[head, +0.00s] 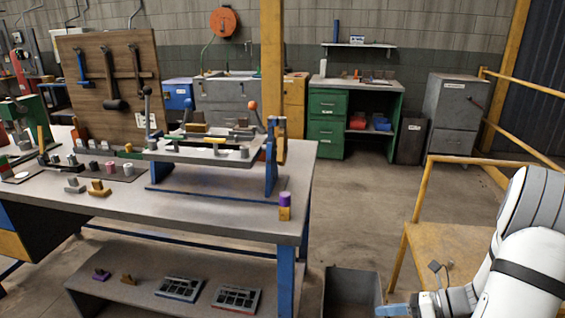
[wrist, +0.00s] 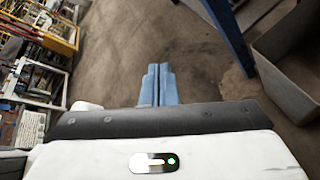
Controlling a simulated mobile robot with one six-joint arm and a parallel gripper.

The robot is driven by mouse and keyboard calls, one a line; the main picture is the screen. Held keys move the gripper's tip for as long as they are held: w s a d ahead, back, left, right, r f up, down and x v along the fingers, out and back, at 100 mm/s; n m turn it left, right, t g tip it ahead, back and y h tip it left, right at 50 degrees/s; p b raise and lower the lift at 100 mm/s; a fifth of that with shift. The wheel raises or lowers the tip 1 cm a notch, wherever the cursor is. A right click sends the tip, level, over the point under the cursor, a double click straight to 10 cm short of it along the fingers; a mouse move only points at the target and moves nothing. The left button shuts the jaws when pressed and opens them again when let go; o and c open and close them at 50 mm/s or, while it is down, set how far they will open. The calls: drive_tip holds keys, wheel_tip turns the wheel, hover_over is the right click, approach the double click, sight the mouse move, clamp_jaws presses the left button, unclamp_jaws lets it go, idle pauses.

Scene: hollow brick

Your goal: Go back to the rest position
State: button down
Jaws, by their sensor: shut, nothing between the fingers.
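My gripper (head: 386,310) shows at the bottom right of the head view, low and to the right of the workbench (head: 230,222). Its blue fingers also show in the wrist view (wrist: 157,85), pressed together with nothing between them. Below them is bare concrete floor (wrist: 120,40). The white arm is at the right edge of the head view. The gripper is apart from the bench and holds no object.
A grey open bin (head: 352,290) stands beside the bench, close to my gripper; it also shows in the wrist view (wrist: 295,75). A yellow railing (head: 420,195) stands at the right. A purple and yellow piece (head: 285,206) stands on the bench corner. Floor beyond is clear.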

drive_tip(key=s+a+r+n+h+p, duration=0.3)
drive_tip(key=a+r+n+h+p, duration=0.1)
drive_tip(key=r+n, duration=0.5)
drive_tip(key=s+a+r+n+g+h+p, duration=0.1)
drive_tip(key=s+a+r+n+h+p, duration=0.3)
drive_tip(key=r+n, duration=0.5)
drive_tip(key=s+a+r+n+h+p, duration=0.3)
drive_tip(key=s+a+r+n+h, duration=0.1)
drive_tip(key=r+n, duration=0.5)
drive_tip(key=n, duration=0.2)
drive_tip(key=shift+s+a+n+g+h+p, duration=0.25)
drive_tip(key=shift+n+g+h+p, duration=0.05)
drive_tip(key=shift+h+p, duration=0.1)
